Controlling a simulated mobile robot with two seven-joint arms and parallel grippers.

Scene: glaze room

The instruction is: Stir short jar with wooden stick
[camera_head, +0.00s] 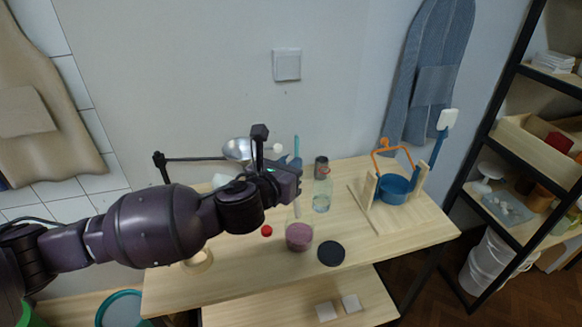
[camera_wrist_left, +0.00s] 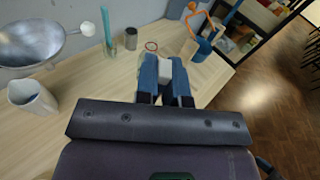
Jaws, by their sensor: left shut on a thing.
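The short jar (camera_head: 299,238) is clear and holds a pinkish-purple glaze; it stands on the wooden table. My left gripper (camera_head: 293,178) is above the jar. Its blue fingers (camera_wrist_left: 165,78) are shut on a pale thing (camera_wrist_left: 165,66), which looks like the wooden stick. In the head view a thin pale length of the stick (camera_head: 297,208) shows below the fingers, pointing down at the jar. I cannot tell how deep its tip is. The jar is hidden in the wrist view. My right gripper is in neither view.
A clear bottle (camera_head: 322,199) and a dark tin (camera_head: 321,167) stand behind the jar. A black disc (camera_head: 331,253) lies at its right, a red ball (camera_head: 266,231) at its left. A blue pot (camera_head: 394,190) sits in a wooden stand. A metal bowl (camera_wrist_left: 30,45) and white cup (camera_wrist_left: 33,98) are left.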

